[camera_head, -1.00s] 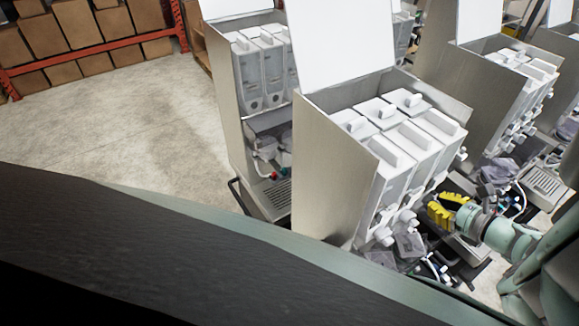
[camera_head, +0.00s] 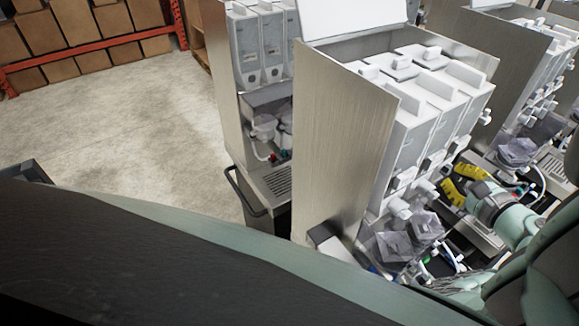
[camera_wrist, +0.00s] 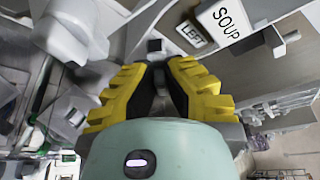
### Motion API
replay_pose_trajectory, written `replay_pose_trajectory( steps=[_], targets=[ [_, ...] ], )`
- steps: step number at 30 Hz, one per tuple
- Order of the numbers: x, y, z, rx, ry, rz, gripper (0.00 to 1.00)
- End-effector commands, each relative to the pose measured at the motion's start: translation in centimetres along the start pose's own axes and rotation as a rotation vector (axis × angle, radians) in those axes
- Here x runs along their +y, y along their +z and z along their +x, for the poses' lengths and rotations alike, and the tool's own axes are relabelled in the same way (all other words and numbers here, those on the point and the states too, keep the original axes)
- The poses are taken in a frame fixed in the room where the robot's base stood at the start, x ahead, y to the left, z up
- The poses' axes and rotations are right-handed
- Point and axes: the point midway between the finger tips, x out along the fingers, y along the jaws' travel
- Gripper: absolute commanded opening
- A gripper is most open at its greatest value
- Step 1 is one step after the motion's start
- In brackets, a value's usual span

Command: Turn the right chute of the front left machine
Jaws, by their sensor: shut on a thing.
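The nearest machine (camera_head: 343,145) fills the middle of the head view, its steel side panel towards me. White canisters (camera_head: 412,140) stand in its open top, with small white chutes (camera_head: 399,207) below their fronts. My gripper (camera_head: 447,186), with yellow fingers, is at the right end of this chute row. In the wrist view my gripper (camera_wrist: 158,72) is closed around a small pale piece at the fingertips, which seems to be the right chute. The fingers hide most of it, so its angle cannot be told.
Clear plastic mixing bowls (camera_head: 388,245) and tubing sit under the chutes. Another machine (camera_head: 262,70) stands behind to the left, and more (camera_head: 490,50) to the right. A SOUP label (camera_wrist: 226,18) is close to my fingers. Concrete floor (camera_head: 130,125) is free at left.

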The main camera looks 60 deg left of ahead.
Motion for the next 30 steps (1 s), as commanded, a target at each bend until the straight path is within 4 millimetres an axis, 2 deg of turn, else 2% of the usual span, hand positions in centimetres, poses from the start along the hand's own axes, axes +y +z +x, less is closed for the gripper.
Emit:
replay_pose_trajectory(
  steps=[1, 12, 30],
  targets=[
    [1.08, -0.49, 0.34, -0.004, -0.014, -0.033, 0.00],
    [0.94, -0.21, 0.28, -0.007, -0.091, -0.230, 0.00],
    [0.52, 0.10, 0.17, -0.008, -0.115, -0.294, 0.00]
  ],
)
